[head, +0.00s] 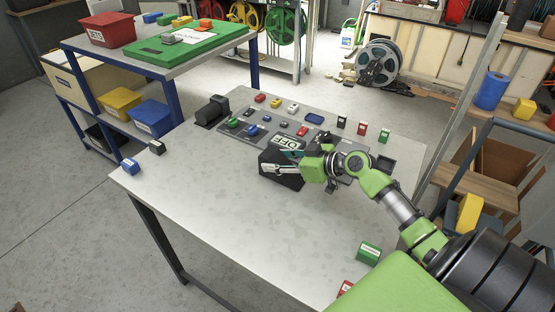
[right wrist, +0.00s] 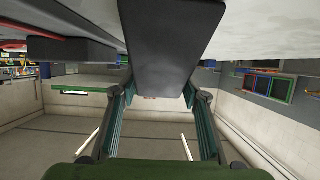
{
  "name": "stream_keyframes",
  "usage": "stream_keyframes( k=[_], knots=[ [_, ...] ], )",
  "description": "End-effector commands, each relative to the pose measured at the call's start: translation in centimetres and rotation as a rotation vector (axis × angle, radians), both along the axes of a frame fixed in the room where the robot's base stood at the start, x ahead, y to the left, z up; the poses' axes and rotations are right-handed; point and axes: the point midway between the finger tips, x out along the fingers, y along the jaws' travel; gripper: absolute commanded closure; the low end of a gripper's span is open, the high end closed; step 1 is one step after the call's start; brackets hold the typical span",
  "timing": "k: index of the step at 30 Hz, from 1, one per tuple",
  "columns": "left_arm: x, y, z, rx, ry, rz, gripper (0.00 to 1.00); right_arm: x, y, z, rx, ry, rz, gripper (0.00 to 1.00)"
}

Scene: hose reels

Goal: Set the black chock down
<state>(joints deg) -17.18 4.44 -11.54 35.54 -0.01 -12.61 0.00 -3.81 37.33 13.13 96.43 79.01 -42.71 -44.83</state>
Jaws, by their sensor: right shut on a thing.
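The black chock (head: 284,181) is a dark block at the middle of the grey table (head: 200,190). My right gripper (head: 282,161) reaches in from the right and is shut on it. In the right wrist view the chock (right wrist: 165,45) is a long dark block between the two fingers of the gripper (right wrist: 160,92). The pale table surface fills the top of that view. Whether the chock touches the table, I cannot tell. The gripper hides part of the chock. My left gripper is not in view.
A grey board (head: 255,112) with several small coloured pieces lies behind the chock, and another black block (head: 212,110) stands at its left end. A green box (head: 368,252) sits near the right front.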

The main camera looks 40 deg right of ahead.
Motion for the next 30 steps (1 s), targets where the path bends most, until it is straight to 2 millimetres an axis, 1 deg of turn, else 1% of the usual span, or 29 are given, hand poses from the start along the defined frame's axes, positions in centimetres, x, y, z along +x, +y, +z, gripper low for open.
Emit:
stream_keyframes(
  k=[3,6,7,9,17,22,26,30],
  knots=[
    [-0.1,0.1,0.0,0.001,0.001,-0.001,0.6,0.0,0.0,0.2,0.0,-0.003,-0.001,0.93],
    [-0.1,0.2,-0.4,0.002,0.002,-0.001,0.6,0.0,0.0,-0.1,0.0,-0.003,-0.001,0.93],
    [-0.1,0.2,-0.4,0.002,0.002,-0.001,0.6,0.0,0.0,-0.3,0.0,0.001,0.0,0.56],
    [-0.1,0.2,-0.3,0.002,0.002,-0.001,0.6,0.0,0.0,-0.2,0.0,0.001,0.0,0.42],
    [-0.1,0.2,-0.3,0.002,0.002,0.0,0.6,0.0,0.0,-0.2,0.0,0.001,0.0,0.42],
    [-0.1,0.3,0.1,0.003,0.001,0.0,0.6,-0.1,-0.1,0.2,0.0,0.001,0.0,0.42],
    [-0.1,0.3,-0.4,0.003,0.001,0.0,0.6,-1.6,-0.7,0.5,-0.001,0.003,0.0,0.42],
    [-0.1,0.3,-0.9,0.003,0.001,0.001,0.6,-4.0,-1.7,1.4,-0.003,0.003,-0.001,0.42]
  ],
)
